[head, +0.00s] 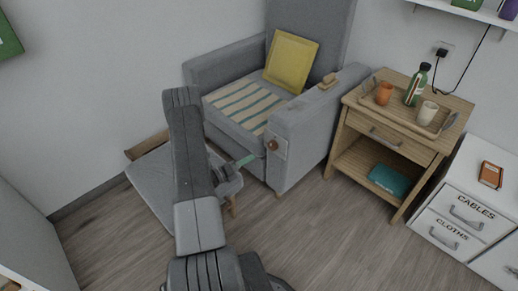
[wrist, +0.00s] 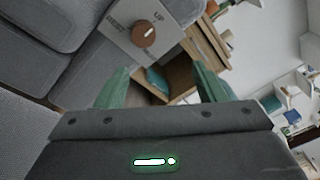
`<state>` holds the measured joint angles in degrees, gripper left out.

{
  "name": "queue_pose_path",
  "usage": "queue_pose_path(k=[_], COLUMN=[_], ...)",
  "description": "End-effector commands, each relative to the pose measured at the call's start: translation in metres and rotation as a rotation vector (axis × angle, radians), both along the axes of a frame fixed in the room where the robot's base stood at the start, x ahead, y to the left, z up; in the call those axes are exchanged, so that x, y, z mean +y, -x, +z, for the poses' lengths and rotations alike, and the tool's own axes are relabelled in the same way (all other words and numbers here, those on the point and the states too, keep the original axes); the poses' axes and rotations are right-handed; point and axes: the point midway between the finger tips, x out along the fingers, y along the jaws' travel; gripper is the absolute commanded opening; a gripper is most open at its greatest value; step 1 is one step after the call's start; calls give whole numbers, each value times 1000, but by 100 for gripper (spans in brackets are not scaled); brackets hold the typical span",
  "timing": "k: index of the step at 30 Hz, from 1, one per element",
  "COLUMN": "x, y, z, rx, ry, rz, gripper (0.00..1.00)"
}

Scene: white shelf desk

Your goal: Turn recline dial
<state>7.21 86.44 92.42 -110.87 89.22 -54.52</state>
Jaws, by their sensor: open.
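The recline dial (head: 273,144) is a round brown knob on a pale plate (head: 280,153) on the front of the grey recliner's armrest. In the wrist view the dial (wrist: 144,33) shows a white pointer mark. Its plate (wrist: 120,35) carries printed words, one reading "UP". My gripper (head: 247,159) is just left of the dial in the head view, with a green finger showing. In the wrist view my gripper (wrist: 162,82) is open, its two green fingers apart and empty. The dial lies beyond the fingertips, above the gap, and nothing touches it.
The grey recliner (head: 235,70) holds a yellow cushion (head: 291,62) and a striped cloth (head: 243,104). A wooden side table (head: 352,118) with a tray, cups and a bottle stands right. Floor (head: 310,215) is clear in front.

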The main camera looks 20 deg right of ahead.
Motion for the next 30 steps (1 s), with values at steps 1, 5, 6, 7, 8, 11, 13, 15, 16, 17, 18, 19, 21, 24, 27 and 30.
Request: queue_pose_path(k=[1,5,6,7,8,11,13,15,16,17,18,19,21,24,27,30], x=[2,4,2,1,-1,-14,-25,-40,-46,-52,-60,-67,-81,-98,-112,-121], y=[-1,-3,-4,-4,-5,-8,-11,-15,-17,-18,-21,-23,-27,-33,-37,-40], z=[-13,-24,-25,-25,-25,-25,-25,-25,-25,-25,-25,-25,-25,-25,-25,-24], rx=[18,42,43,43,43,41,40,39,39,40,40,39,40,39,41,41], ry=[7,18,19,19,19,18,19,19,19,19,19,19,19,19,19,18], rz=[18,46,48,48,48,45,44,43,42,44,42,43,43,45,45,47], gripper=[64,64,64,64,64,64,64,64,64,64,64,64,64,64,64,64])
